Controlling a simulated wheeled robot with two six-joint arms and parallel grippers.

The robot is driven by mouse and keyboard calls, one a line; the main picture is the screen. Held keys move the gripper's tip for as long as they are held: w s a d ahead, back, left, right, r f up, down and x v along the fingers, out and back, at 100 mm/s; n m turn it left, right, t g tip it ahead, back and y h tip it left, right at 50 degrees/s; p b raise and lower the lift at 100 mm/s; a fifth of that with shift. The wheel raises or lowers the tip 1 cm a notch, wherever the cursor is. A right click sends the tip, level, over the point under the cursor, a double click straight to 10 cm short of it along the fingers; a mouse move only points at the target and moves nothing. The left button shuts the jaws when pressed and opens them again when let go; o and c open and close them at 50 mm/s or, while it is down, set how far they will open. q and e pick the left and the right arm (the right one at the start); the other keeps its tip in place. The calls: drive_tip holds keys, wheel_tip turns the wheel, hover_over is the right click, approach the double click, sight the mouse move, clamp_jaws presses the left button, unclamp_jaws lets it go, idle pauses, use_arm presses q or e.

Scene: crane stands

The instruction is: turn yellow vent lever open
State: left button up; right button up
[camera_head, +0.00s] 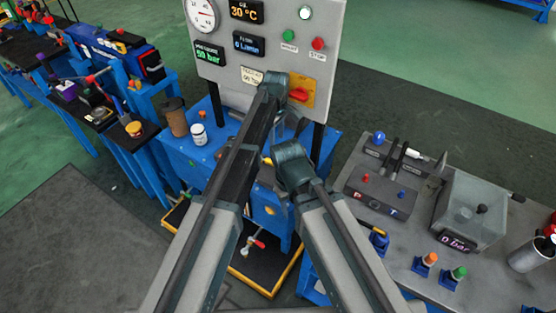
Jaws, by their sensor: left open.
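My left arm reaches up the middle of the view, and its gripper (290,124) is at the far end, below the grey control panel. It is open, and I see nothing between its fingers. A small yellow piece (267,160) shows on the blue bench just below it, partly hidden by my arms. It may be the vent lever, but I cannot tell its angle. Another yellow spot (270,210) shows lower on the blue front, between my arms. My right arm ends at a bent joint near the bench, and its gripper is hidden.
The control panel (225,75) carries a gauge, displays and a red switch on a yellow plate (301,93). A brown cylinder (175,118) and a white jar (198,134) stand on the bench (185,157). A red-handled valve (256,243) sits below. A grey table (405,262) holds equipment at right.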

sight(267, 161)
use_arm(q)
drive_tip(key=shift+f, duration=0.1)
wheel_tip(267, 161, down, 14)
drive_tip(key=b, duration=1.4)
drive_tip(key=shift+r, duration=0.2)
clamp_jaws()
idle(0.5)
